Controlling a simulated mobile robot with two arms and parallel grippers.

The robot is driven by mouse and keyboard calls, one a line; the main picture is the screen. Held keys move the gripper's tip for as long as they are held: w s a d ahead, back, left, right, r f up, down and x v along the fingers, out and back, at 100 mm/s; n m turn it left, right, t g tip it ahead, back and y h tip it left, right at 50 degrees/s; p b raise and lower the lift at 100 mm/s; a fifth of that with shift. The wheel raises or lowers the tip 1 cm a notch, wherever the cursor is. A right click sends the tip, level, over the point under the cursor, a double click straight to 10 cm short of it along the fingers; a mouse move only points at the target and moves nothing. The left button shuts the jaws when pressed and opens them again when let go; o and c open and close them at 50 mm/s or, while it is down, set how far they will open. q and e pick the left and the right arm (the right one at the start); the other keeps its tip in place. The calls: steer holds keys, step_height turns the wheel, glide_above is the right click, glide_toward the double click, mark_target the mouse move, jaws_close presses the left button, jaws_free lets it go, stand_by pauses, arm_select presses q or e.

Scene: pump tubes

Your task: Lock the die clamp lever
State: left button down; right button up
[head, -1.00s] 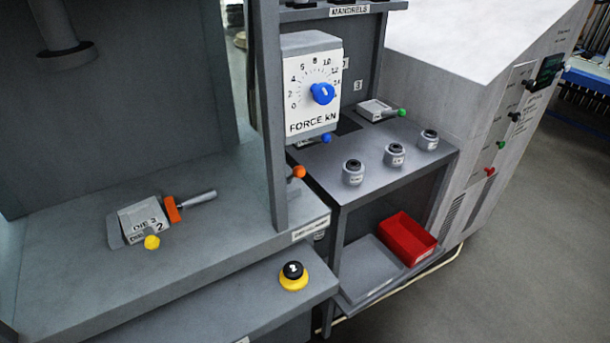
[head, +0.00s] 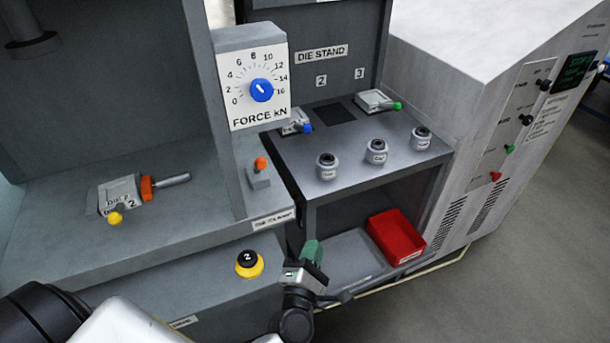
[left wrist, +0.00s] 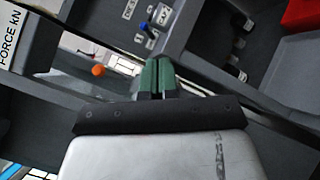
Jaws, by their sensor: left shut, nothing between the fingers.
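An orange-knobbed lever (head: 261,164) stands on a small grey base at the right end of the press bed, beside the upright post. I take it for the die clamp lever; its exact angle is hard to tell. Its orange knob also shows in the left wrist view (left wrist: 98,70). My left gripper (head: 312,251) has green fingers and is shut and empty, in front of the bed, right of and nearer than the lever, apart from it. Its fingers lie together in the left wrist view (left wrist: 157,76). A die (head: 119,193) with an orange block and yellow knob sits on the bed. My right gripper is not in view.
A force dial box (head: 254,80) hangs above the lever. A yellow-and-black button (head: 249,264) sits on the front ledge. The die stand (head: 345,164) holds dies and several small round parts; a red bin (head: 395,238) is on its lower shelf.

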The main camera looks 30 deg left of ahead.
mark_target(259, 166)
arm_select(q)
steer(key=s+a+r+n+g+y, duration=0.1)
steer(key=a+r+n+g+y, duration=0.1)
steer(key=n, duration=0.6)
steer(key=s+a+r+n+g+y, duration=0.1)
steer(key=a+r+n+g+y, duration=0.1)
steer(key=a+n+y, duration=0.3)
steer(key=shift+s+n+g+y, duration=0.15)
steer(key=shift+n+g+y, duration=0.55)
steer(key=shift+n+y, duration=1)
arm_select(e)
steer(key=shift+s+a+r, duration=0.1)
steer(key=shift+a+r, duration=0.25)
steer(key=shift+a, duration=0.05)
arm_select(q)
steer(key=shift+r+n+h, duration=0.15)
steer(key=shift+n+h, duration=0.25)
